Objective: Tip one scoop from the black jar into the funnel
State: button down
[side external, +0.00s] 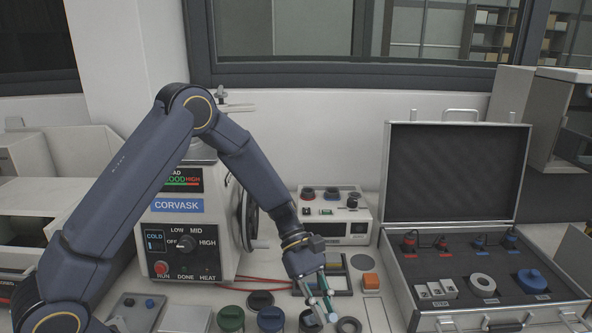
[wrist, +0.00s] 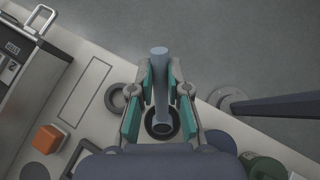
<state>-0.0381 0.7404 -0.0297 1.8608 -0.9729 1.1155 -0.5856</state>
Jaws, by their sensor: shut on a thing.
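My gripper (wrist: 160,92) is shut on a grey-blue rod-like tool (wrist: 160,60), probably the scoop's handle. It also shows in the side view (side external: 322,302), at the front of the bench, pointing down. The tool's lower end is over or within a dark round rim (wrist: 176,131); I cannot tell which. In the side view a black jar (side external: 308,323) stands right below and beside the fingers, partly cut by the picture edge. The scoop's bowl and any powder cannot be made out. I cannot identify the funnel with certainty.
Green (side external: 230,319), blue (side external: 270,320) and dark-lidded (side external: 260,300) jars stand left of the gripper. A dark ring (side external: 349,325) and an orange block (side external: 370,281) lie right. The mounting press (side external: 182,240) stands behind left, an open case (side external: 400,265) at right.

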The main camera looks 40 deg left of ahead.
jog(key=shift+r, duration=2.7)
jog(key=shift+w+a+r, duration=0.1)
jog(key=shift+r, duration=0.05)
jog(key=w+a+r+n+t, duration=0.55)
jog(key=r+n+t, duration=0.2)
jog(key=r, duration=0.25)
jog(key=a+f+n+t+y, duration=0.2)
jog(key=a+n+t+y, duration=0.3)
jog(key=a+n, duration=0.5)
jog(key=shift+s+y, duration=0.2)
jog(key=shift+y, duration=0.8)
